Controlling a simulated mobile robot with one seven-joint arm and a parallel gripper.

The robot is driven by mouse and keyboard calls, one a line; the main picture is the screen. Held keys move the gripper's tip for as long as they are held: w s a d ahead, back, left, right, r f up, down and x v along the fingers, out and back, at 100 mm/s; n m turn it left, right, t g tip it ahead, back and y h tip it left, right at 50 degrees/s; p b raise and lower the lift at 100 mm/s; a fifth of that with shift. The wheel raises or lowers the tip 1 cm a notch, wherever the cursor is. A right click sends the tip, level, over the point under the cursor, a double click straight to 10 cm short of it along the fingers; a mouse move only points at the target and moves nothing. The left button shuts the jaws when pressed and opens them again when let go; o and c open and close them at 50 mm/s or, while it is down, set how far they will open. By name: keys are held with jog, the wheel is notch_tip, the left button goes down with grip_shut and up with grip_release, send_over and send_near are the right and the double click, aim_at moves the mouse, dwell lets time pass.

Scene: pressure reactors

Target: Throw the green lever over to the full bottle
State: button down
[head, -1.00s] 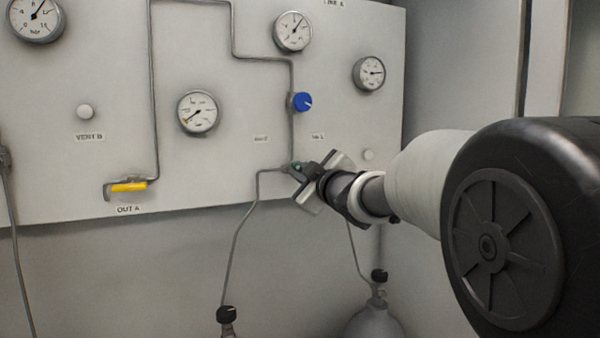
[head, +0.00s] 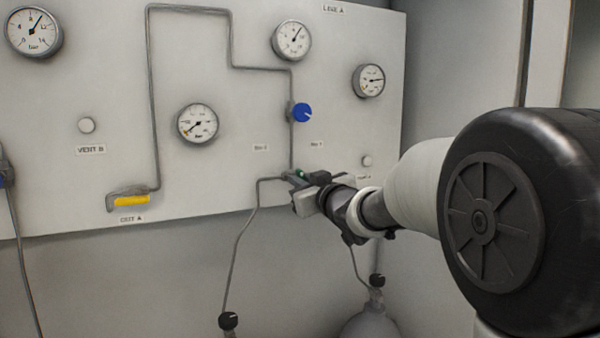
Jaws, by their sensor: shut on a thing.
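The green lever (head: 301,174) sits on the valve low on the panel, where the pipes meet. Only a small green part shows; my gripper hides the rest. My gripper (head: 305,184) is shut on the lever, reaching in from the right. Two gas bottles stand below: the left one shows only its black-capped top (head: 228,321), the right one its grey shoulder (head: 372,325). The left lower gauge (head: 197,123) has its needle at the lower left. The right gauge (head: 369,80) has its needle pointing right.
A blue knob (head: 301,112) is on the pipe above the lever. A yellow lever (head: 132,201) is at the lower left of the panel (head: 215,165). A thin pipe (head: 238,240) runs down to the left bottle. My arm covers the right side.

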jog(key=m+p, duration=0.3)
jog(key=m, duration=0.2)
jog(key=shift+d+r+m, duration=0.1)
jog(key=shift+d+m, duration=0.05)
jog(key=shift+m, duration=0.15)
jog(key=m+p, duration=0.3)
jog(key=m, duration=0.2)
jog(key=shift+w+m, duration=0.1)
jog(key=shift+m, duration=0.2)
jog(key=shift+f, duration=0.2)
jog(key=c, duration=1.8)
grip_release()
jog(key=v, duration=1.7)
jog(key=shift+s+d+b, duration=0.1)
jog(key=shift+s+b, duration=0.15)
jog(key=shift+b, duration=0.05)
